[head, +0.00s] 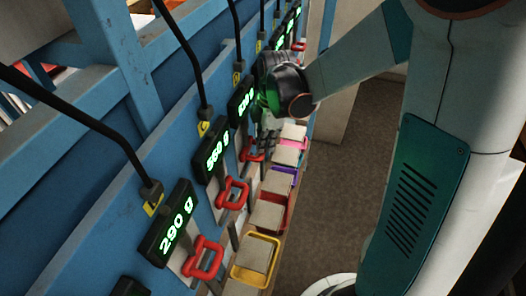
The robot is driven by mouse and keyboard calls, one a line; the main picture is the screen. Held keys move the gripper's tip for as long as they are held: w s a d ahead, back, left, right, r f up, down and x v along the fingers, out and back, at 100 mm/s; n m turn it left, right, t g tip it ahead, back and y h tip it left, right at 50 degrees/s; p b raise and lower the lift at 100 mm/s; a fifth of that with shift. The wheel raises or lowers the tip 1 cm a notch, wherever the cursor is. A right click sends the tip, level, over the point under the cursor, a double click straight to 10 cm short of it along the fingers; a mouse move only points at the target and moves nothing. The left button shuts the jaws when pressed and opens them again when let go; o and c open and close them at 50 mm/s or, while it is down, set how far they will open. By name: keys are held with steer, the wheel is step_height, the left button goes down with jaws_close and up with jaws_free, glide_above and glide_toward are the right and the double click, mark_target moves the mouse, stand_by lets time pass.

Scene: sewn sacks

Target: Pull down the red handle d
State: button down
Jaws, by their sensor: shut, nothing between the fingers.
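Red loop handles line the blue panel: the nearest (203,258) is at the bottom, a second (233,193) is above it, and a third (254,156) is farther along. My gripper (267,143) is shut and points down beside the third handle. I cannot tell whether it touches that handle. My arm and gripper hide the panel and any handles just beyond. Small yellow tags sit on the panel, but their letters are too small to read, so I cannot tell which handle is d.
Displays with green digits, one reading 290 g (173,228), stand above the handles. Coloured trays with beige sacks, the nearest yellow (235,273), line the ledge below. Brown floor (330,205) lies clear to the right.

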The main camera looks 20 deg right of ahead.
step_height(320, 180, down, 4)
steer(key=b, duration=0.2)
steer(key=shift+r+b, duration=0.2)
steer(key=shift+b, duration=0.1)
steer(key=shift+r+p, duration=0.3)
steer(key=d, duration=0.1)
steer(key=d+r, duration=0.1)
steer(key=d, duration=0.1)
steer(key=shift+s, duration=0.15)
steer(key=shift+r, duration=0.1)
step_height(320, 180, up, 12)
steer(key=d, duration=0.1)
steer(key=shift+s+d, duration=0.15)
steer(key=shift+d, duration=0.05)
stand_by(0.4)
